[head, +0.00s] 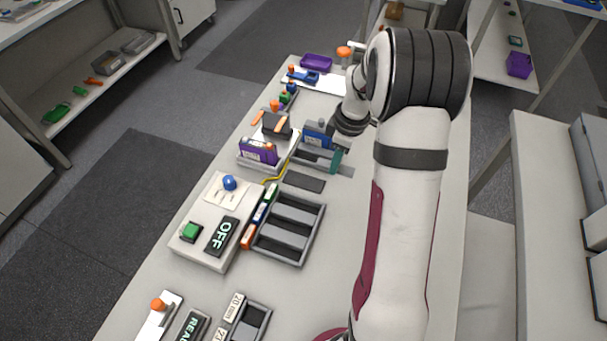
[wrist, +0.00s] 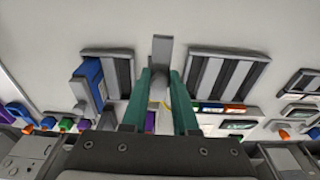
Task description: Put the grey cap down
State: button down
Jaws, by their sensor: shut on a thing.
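The grey cap (wrist: 162,47) shows in the wrist view as a narrow grey piece between the tips of my gripper (wrist: 162,74). The two teal fingers are shut on its sides. In the head view, my gripper (head: 336,160) is low over the bench, just right of the blue battery (head: 318,134), and a small grey end shows beside the teal finger. I cannot tell whether the cap touches the bench. A dark flat pad (head: 304,181) lies on the bench close to the gripper.
A slotted grey tray (head: 318,222) lies nearer, with coloured labels along its left side. The blue battery stands in a slotted holder (wrist: 122,54), close beside my fingers. A purple battery (head: 258,152), a yellow cable (head: 276,176) and the OFF switch box (head: 205,250) lie left. Bare bench lies right.

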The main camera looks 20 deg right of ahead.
send_over(302, 181)
jog(key=f, duration=0.5)
jog(key=shift+s+d, duration=0.25)
notch_tip(302, 181, down, 3)
jog(key=shift+a+f, duration=0.1)
jog(key=shift+w+f, duration=0.1)
jog(key=shift+f, duration=0.2)
jog(key=shift+f, duration=0.15)
jog(key=c, duration=0.7)
grip_release()
